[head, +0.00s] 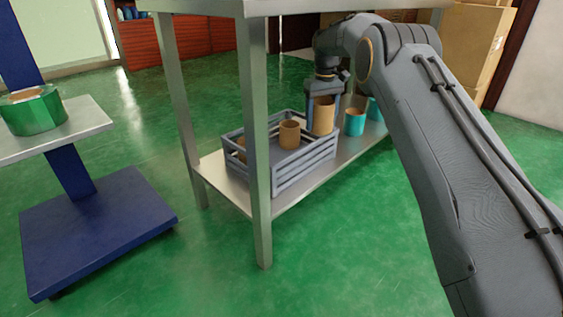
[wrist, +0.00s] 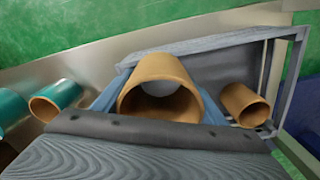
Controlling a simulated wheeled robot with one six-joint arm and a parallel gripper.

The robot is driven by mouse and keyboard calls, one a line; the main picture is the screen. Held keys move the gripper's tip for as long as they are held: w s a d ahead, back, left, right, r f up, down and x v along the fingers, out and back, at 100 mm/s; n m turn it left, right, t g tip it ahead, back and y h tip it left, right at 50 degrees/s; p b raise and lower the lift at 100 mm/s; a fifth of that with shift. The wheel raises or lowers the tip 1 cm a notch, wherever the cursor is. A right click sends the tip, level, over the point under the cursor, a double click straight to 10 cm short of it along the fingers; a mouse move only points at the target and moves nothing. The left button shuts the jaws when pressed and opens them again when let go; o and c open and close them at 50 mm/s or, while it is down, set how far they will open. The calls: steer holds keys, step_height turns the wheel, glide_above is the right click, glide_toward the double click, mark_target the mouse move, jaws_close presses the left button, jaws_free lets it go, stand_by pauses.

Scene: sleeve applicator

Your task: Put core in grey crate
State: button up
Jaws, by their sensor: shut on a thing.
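My gripper (head: 323,88) points down and is shut on a tan cardboard core (head: 323,116), which stands upright in the jaws. In the wrist view the held core (wrist: 158,73) shows its open end between the bluish fingers. The grey crate (head: 306,168) sits on the lower shelf, with the held core at its right end. I cannot tell whether the core's lower end is below the crate's rim. A second tan core (head: 289,134) stands in the crate, and a third (head: 241,147) is partly hidden by the table leg. The crate (wrist: 213,42) also shows in the wrist view.
Two teal-wrapped cores (head: 355,123) stand on the shelf right of the crate. The metal table's leg (head: 257,150) and top (head: 290,7) frame the shelf. A blue-based stand (head: 95,225) carries a green roll (head: 33,112) at left. Cardboard boxes (head: 475,40) stand behind.

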steer(key=shift+s+a+f+n+p, duration=1.45)
steer(key=shift+s+a+n+p, duration=0.75)
steer(key=shift+a, duration=2.5)
step_height(320, 180, down, 10)
steer(key=b, duration=0.4)
steer(key=shift+f+b, duration=0.1)
steer(key=shift+b, duration=0.25)
steer(key=shift+f, duration=0.1)
steer(key=o, duration=1.1)
steer(key=shift+r+p, duration=1.85)
steer(key=shift+r, duration=2)
